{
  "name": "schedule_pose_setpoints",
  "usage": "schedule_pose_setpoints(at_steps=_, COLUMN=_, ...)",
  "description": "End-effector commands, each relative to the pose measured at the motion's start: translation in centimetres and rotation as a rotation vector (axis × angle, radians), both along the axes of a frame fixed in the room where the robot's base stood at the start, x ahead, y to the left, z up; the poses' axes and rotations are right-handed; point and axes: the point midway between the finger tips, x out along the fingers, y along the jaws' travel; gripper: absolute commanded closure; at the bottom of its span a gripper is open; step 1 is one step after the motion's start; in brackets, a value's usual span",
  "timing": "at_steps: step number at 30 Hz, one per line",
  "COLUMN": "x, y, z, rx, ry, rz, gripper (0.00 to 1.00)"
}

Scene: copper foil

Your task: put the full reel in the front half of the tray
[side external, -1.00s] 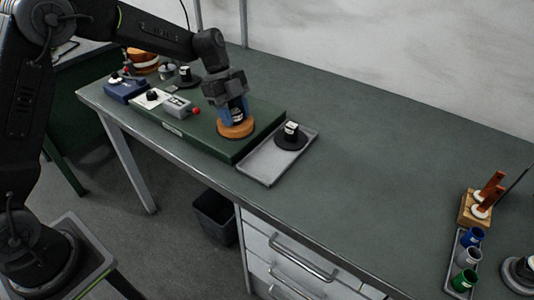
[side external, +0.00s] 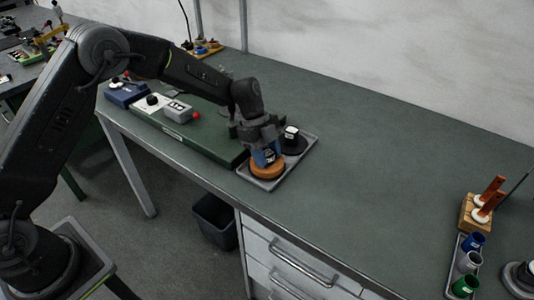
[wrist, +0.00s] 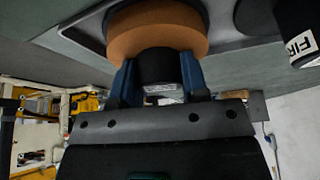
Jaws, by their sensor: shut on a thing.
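The full reel (side external: 267,171) is a copper-orange disc with a dark hub. My gripper (side external: 266,154) is shut on its hub from above, with blue fingers either side. The reel is over the front half of the grey tray (side external: 268,186); I cannot tell whether it touches the tray floor. In the wrist view the reel (wrist: 160,32) shows beyond my fingers (wrist: 158,82), and the tray (wrist: 75,28) is behind it. A black reel (side external: 295,144) with a white-topped hub sits in the back half of the tray, partly hidden by my gripper.
A green box (side external: 200,135) with a red knob (side external: 196,116) lies left of the tray. Blue, grey and green cups (side external: 468,262) and a wooden stand (side external: 480,209) are at the far right. The bench between is clear. The bench's front edge is close to the tray.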

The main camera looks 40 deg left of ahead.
Motion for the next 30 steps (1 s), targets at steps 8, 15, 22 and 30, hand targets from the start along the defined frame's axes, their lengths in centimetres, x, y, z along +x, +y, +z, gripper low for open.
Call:
schedule_pose_setpoints(at_steps=8, x=0.0, y=0.0, z=-0.2, rx=0.000, ry=-0.001, rz=0.000, gripper=0.58)
schedule_pose_setpoints(at_steps=15, x=0.0, y=0.0, z=-0.2, rx=0.000, ry=-0.001, rz=-0.001, gripper=0.35)
schedule_pose_setpoints(at_steps=22, x=0.0, y=0.0, z=-0.2, rx=0.000, ry=-0.001, rz=-0.001, gripper=0.33)
schedule_pose_setpoints(at_steps=30, x=0.3, y=1.0, z=2.4, rx=-0.001, ry=-0.006, rz=0.002, gripper=0.33)
